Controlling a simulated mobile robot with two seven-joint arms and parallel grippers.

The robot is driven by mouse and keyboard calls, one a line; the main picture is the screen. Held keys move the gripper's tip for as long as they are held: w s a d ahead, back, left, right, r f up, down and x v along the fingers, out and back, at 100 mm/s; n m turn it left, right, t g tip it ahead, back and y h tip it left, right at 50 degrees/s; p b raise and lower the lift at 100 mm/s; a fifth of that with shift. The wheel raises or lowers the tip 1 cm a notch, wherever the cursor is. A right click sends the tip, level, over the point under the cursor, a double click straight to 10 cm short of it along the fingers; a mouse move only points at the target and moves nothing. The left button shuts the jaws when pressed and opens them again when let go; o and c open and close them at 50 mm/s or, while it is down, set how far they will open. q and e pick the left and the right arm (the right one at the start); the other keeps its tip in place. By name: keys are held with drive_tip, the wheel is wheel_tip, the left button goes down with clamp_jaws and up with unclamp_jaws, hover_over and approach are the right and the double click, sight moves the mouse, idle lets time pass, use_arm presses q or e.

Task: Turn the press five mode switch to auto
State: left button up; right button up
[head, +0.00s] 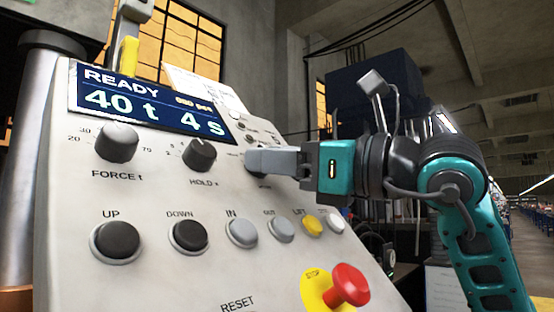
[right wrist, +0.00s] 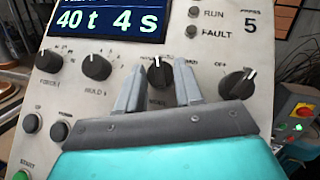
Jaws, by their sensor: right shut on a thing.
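The press five control panel (head: 68,195) fills the left of the head view, and its "PRESS 5" marking shows in the right wrist view. The mode switch (right wrist: 160,75) is a black knob in the upper knob row, with its white pointer line roughly upright. My right gripper (head: 255,161) reaches the panel from the right. In the right wrist view, its two grey fingers (right wrist: 159,82) stand either side of the mode switch, shut on it. The fingers mostly hide the switch in the head view and cover parts of its labels. My left gripper is not in view.
The force knob (head: 117,142) and hold knob (head: 199,154) are left of the switch; another black knob (right wrist: 236,84) is close on its right. Several push buttons and a red stop button (head: 349,284) lie below. The display (head: 147,103) reads READY, 40 t, 4 s.

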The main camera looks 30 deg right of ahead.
drive_tip(key=shift+a+m+t+h, duration=0.1)
drive_tip(key=shift+m+t+h, duration=0.4)
drive_tip(key=shift+m+h, duration=0.55)
drive_tip(key=shift+a+m+t+h, duration=0.1)
drive_tip(key=shift+m+t+h, duration=0.55)
drive_tip(key=shift+m, duration=1)
drive_tip(key=o, duration=1)
drive_tip(key=shift+o, duration=0.2)
drive_tip(key=shift+s, duration=0.1)
drive_tip(key=v, duration=1.3)
drive_tip(key=shift+r+b, duration=0.15)
drive_tip(key=shift+b, duration=0.2)
drive_tip(key=shift+a, duration=0.1)
